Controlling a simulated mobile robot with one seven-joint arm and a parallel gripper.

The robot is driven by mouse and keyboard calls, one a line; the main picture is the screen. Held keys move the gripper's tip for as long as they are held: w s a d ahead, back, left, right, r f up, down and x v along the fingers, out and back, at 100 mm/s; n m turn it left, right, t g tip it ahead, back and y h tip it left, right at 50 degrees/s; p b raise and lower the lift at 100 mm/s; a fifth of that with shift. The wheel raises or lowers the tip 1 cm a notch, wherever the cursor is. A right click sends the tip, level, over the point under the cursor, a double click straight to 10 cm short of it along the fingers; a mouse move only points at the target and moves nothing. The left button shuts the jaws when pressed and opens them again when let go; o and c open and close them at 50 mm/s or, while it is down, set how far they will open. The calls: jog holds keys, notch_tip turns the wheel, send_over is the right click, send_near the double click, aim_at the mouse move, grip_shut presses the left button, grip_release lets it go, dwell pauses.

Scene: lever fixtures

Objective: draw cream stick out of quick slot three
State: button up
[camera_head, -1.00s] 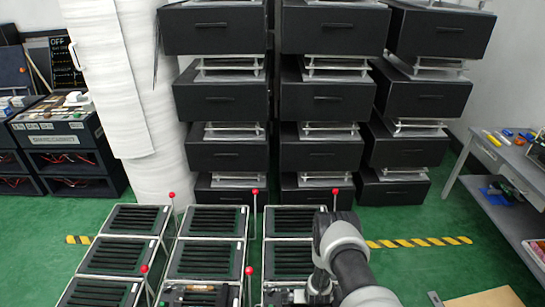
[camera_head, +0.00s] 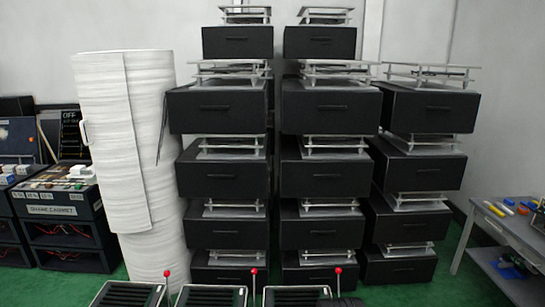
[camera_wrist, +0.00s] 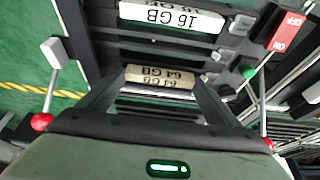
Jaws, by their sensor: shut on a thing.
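In the wrist view, a cream stick (camera_wrist: 148,74) marked 64 GB lies between the two dark fingers of my gripper (camera_wrist: 161,88). The gripper is shut on it. The stick's lower part is hidden, and I cannot tell how far it sits in its slot. A white stick (camera_wrist: 172,17) marked 16 GB lies beyond it, apart from the fingers. No slot number is readable. The head view does not show my gripper or the sticks.
Red lever balls stand at the left (camera_wrist: 42,122) and right (camera_wrist: 268,145) of the wrist view. A red ON/OFF plate (camera_wrist: 287,32) is at its upper right. The head view shows slotted racks (camera_head: 210,296) at the bottom edge, stacked black drawers (camera_head: 222,107) and a white roll (camera_head: 125,160).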

jog(key=shift+r+p, duration=0.3)
jog(key=shift+r, duration=0.35)
dwell(0.6)
jog(key=shift+r+p, duration=0.95)
jog(key=shift+r, duration=0.55)
